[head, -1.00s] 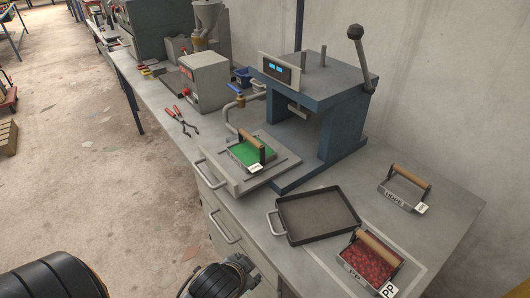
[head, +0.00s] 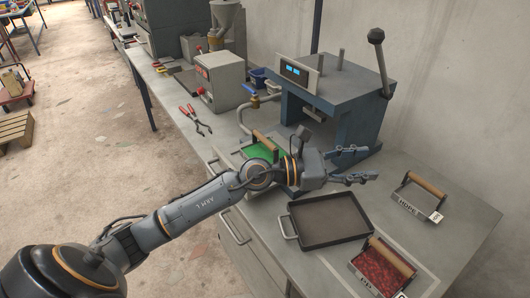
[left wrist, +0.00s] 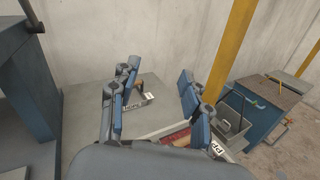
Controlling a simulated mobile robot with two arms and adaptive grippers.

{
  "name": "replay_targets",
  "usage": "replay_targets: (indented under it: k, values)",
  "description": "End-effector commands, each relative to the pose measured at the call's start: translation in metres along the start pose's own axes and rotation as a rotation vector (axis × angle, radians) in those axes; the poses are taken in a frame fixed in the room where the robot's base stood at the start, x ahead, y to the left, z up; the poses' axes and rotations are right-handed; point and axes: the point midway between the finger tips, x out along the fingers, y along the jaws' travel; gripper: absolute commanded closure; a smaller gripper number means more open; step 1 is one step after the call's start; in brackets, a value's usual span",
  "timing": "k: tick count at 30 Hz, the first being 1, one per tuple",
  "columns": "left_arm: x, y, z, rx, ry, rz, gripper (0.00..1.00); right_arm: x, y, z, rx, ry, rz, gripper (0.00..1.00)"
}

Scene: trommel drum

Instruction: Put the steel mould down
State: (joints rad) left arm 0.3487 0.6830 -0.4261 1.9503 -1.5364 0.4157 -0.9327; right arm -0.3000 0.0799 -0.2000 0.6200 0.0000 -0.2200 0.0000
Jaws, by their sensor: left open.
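Three steel moulds with wooden handles show in the head view. One with green filling (head: 256,151) sits on the plate in front of the blue press, partly hidden by my left arm. The mould labelled HDPE (head: 411,208) stands on the bench at the right; it also shows in the left wrist view (left wrist: 138,101). The mould labelled PP, with red filling (head: 378,266), is at the front right; part of it shows in the left wrist view (left wrist: 180,138). My left gripper (head: 366,163) is open and empty, above the bench in front of the press. My right gripper is out of view.
A dark tray (head: 330,219) lies on the bench between the green-filled and PP moulds. The blue press (head: 345,85) rises behind my left gripper. Red-handled tongs (head: 194,119) lie further left. Bare bench surrounds the HDPE mould.

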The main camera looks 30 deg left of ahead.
Motion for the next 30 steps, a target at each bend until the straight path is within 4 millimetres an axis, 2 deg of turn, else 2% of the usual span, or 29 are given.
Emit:
replay_targets:
  k: [1, 4, 7, 9, 12, 16, 20, 30]
  values:
    - [-0.003, 0.012, -0.015, 0.187, 0.124, -0.05, 0.53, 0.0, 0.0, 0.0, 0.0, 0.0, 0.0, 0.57]
    - [-0.023, 0.045, -0.054, 0.521, 0.4, -0.147, 0.53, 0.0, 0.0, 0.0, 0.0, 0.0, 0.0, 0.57]
    - [-0.065, 0.098, -0.083, 0.786, 0.7, -0.224, 0.53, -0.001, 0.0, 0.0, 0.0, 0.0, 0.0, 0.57]
    - [-0.101, 0.137, -0.092, 0.916, 0.901, -0.265, 0.53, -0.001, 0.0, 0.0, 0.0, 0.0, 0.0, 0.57]
    - [-0.149, 0.181, -0.093, 1.022, 1.138, -0.308, 0.53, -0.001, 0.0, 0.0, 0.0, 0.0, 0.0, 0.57]
    - [-0.191, 0.212, -0.086, 1.072, 1.324, -0.338, 0.53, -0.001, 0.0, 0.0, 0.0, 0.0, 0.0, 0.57]
    - [-0.203, 0.223, -0.09, 1.078, 1.383, -0.351, 0.53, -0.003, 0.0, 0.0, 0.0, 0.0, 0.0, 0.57]
    - [-0.188, 0.245, -0.145, 1.074, 1.38, -0.35, 0.53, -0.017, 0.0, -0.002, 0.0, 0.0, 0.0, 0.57]
